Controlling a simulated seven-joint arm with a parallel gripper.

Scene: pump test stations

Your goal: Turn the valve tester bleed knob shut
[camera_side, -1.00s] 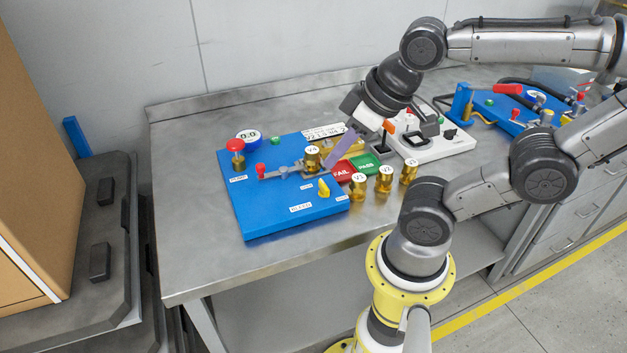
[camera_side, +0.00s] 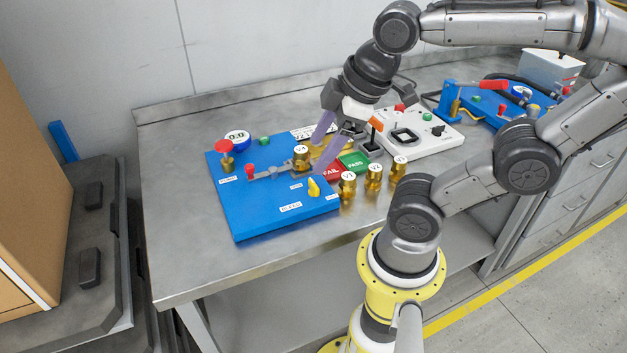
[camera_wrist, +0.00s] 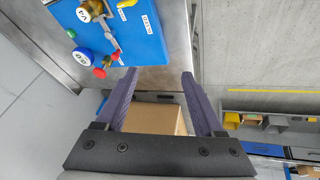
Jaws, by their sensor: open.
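The yellow bleed knob (camera_side: 314,187) stands on the front right part of the blue tester board (camera_side: 262,216), beside a white label reading BLEED. Its pointer looks roughly upright in the side view; its exact setting is too small to tell. My gripper (camera_side: 317,157) is open and empty, with two purple fingers spread above the board's right part, behind and above the knob. One fingertip looks close to the V4 valve (camera_side: 301,157), the other close above the knob; contact cannot be told. In the wrist view the board (camera_wrist: 142,48) lies beyond my fingertips (camera_wrist: 158,73).
Brass valves (camera_side: 347,186) stand just right of the board, by the red FAIL (camera_side: 333,173) and green PASS (camera_side: 355,161) pads. A red-topped pump knob (camera_side: 224,147) and round gauge (camera_side: 237,137) are at the board's back left. The table's front left is clear.

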